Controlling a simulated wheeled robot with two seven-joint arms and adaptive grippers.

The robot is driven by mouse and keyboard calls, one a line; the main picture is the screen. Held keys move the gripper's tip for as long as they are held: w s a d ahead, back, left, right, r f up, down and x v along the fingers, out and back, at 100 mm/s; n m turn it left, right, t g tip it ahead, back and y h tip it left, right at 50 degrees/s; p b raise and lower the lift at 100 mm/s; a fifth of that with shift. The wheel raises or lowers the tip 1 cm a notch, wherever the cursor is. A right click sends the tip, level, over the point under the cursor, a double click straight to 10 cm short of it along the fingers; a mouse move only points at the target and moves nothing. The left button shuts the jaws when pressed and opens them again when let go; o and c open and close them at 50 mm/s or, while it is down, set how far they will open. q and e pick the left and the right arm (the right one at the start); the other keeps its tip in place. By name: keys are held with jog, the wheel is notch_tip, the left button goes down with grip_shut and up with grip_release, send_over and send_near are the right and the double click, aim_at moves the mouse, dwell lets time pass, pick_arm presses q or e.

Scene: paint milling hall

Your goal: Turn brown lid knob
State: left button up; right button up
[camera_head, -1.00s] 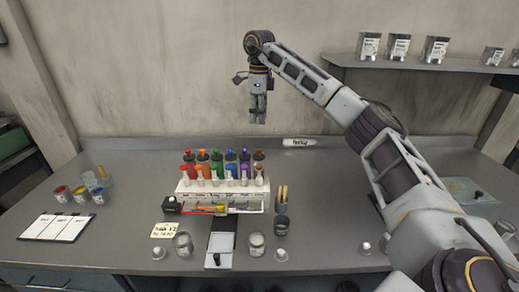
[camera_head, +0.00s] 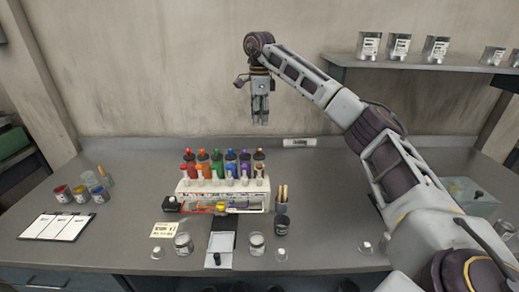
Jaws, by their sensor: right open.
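A white rack (camera_head: 224,186) stands on the grey counter with two rows of small bottles with coloured lids. At its right end are a brown-lidded bottle (camera_head: 259,170) in the front row and a dark-brown-lidded one (camera_head: 259,155) behind it. The brown lids are small in this view, and any separate knob on them cannot be made out. My right gripper (camera_head: 260,118) hangs high above the rack's right end, fingers pointing down, open and empty, clear of the bottles. My left gripper is not in view.
A dark cup with brushes (camera_head: 282,224) stands right of the rack. Paint pots (camera_head: 81,194) and a white chart (camera_head: 57,227) lie left. A shelf with tins (camera_head: 399,46) is upper right.

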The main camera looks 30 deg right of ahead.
aim_at(259, 149)
jog(key=shift+f, duration=6.65)
grip_shut()
